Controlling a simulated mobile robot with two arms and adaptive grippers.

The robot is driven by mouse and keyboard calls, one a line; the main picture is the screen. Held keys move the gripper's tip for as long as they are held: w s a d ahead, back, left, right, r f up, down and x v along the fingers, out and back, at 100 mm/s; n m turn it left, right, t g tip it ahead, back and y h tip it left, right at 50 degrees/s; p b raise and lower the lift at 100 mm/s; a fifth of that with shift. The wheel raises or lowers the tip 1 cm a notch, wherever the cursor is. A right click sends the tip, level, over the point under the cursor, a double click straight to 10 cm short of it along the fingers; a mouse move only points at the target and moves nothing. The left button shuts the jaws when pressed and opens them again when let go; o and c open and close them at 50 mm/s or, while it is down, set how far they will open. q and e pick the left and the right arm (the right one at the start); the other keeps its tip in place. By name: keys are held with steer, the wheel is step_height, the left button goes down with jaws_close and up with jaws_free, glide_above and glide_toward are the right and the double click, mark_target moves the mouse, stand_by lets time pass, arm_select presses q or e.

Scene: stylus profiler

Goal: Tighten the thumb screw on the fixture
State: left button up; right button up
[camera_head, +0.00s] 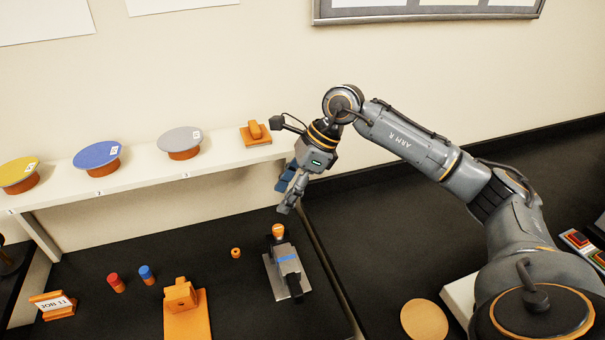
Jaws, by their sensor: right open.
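A metal fixture (270,276) with a dark arm and a blue strip stands on the black bench. An orange knob (278,231), which looks like the thumb screw, sits at its far end. My right gripper (287,195) is open and empty, pointing down, above and behind the knob and apart from it. An orange block on an orange plate (189,322) stands to the left of the fixture; I cannot tell if it has a screw. My left gripper is out of view.
A white shelf (140,183) runs along the wall, holding yellow (18,170), blue (96,153) and grey (180,138) discs and an orange block (255,135). A small orange ring (236,252), red (116,281) and blue (146,273) pegs and a job sign (53,305) are on the bench.

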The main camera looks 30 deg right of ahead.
mark_target(280, 228)
steer(key=shift+h, duration=0.7)
steer(key=f+b, duration=0.2)
steer(key=f, duration=0.2)
steer(key=w+f+b, duration=0.1)
steer(key=f+b, duration=0.1)
steer(key=f, duration=0.1)
steer(key=f+b, duration=0.2)
steer(key=f, duration=0.2)
steer(key=shift+w+a+f, duration=0.3)
steer(key=shift+w, duration=0.05)
steer(key=shift+w+a+f, duration=0.1)
steer(key=shift+a+f, duration=0.05)
steer(key=shift+f, duration=0.15)
